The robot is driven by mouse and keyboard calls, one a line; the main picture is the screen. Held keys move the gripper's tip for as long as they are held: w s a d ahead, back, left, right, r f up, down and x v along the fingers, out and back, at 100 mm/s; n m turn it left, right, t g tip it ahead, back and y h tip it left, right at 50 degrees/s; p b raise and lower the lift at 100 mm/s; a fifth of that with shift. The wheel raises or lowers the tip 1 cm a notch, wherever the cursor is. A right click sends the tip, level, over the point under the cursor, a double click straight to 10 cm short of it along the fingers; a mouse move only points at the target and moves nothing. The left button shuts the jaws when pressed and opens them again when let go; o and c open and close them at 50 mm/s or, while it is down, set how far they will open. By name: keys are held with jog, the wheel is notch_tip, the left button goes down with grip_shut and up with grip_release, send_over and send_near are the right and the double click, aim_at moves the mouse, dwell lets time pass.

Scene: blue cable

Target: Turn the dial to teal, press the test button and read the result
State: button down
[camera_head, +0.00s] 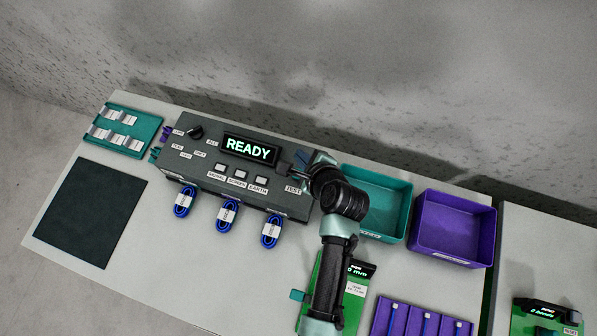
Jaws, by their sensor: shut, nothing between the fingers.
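The dark test box (177,160) stands on the table with its display (249,149) lit and reading READY. The black dial (196,132) is at the left end of its top, with small labels around it; I cannot tell which one it points to. My gripper (291,164) is shut and empty, over the right end of the box beside the display. The TEST label (293,189) shows just below it. The test button is not clearly visible; my gripper and wrist cover that area. I cannot tell whether they touch it.
A teal bin (378,199) and a purple bin (455,228) stand to the right. A teal rack (126,130) and a dark mat (91,205) lie left. A green gauge board (357,302) is partly behind my arm.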

jog(key=b, duration=0.6)
send_over(298, 168)
jog(key=s, duration=0.2)
jog(key=f, duration=0.6)
jog(key=shift+s+d+f, duration=0.2)
jog(key=shift+d+f, duration=0.15)
jog(key=shift+d, duration=0.05)
jog(key=shift+f+b, duration=0.35)
jog(key=shift+f, duration=0.15)
jog(key=shift+f, duration=0.15)
jog(key=shift+f, duration=0.3)
jog(key=shift+f+b, duration=0.35)
jog(key=shift+f, duration=0.2)
dwell(1.0)
jog(key=shift+r, duration=0.1)
jog(key=shift+r+p, duration=0.85)
jog(key=shift+p, duration=0.25)
